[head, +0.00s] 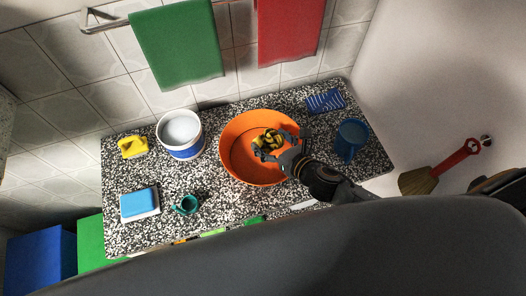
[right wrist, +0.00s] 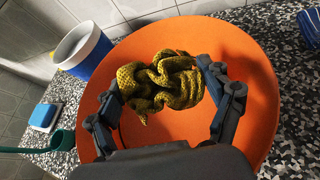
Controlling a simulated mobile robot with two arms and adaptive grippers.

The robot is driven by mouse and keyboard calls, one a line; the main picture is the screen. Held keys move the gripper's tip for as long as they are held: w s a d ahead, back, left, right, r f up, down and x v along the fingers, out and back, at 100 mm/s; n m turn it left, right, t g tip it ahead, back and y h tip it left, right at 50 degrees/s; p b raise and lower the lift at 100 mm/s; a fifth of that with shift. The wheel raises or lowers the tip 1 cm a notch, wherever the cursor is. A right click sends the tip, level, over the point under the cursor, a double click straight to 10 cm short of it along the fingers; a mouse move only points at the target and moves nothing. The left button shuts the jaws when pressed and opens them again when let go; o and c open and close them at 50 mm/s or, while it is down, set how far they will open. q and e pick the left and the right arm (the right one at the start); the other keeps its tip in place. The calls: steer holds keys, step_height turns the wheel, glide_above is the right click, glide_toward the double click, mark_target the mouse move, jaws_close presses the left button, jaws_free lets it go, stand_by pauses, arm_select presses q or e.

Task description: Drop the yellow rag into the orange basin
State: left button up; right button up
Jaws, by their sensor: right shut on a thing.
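The yellow rag (right wrist: 160,82) is crumpled, with a dark scaly pattern, and sits between the fingers of my right gripper (right wrist: 165,88). The right gripper (head: 277,148) is shut on the rag, which also shows in the head view (head: 267,139). Both are over the orange basin (head: 236,150), a round open tub on the speckled counter. In the right wrist view the basin's orange inside (right wrist: 245,75) surrounds the rag and fingers. I cannot tell whether the rag touches the basin's floor. My left gripper is not in view.
A white and blue bucket (head: 182,150) stands left of the basin, and a blue mug (head: 352,137) stands right. A blue brush (head: 326,101), yellow item (head: 132,147), teal cup (head: 186,205) and blue-white block (head: 139,203) lie on the counter (head: 230,205). Green (head: 178,45) and red (head: 290,30) towels hang behind.

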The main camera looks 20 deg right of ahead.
steer(key=o, duration=0.9)
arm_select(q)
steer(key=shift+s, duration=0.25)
arm_select(e)
steer(key=shift+o, duration=0.4)
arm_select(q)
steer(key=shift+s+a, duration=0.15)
arm_select(e)
steer(key=shift+s, duration=0.1)
steer(key=v, duration=1.2)
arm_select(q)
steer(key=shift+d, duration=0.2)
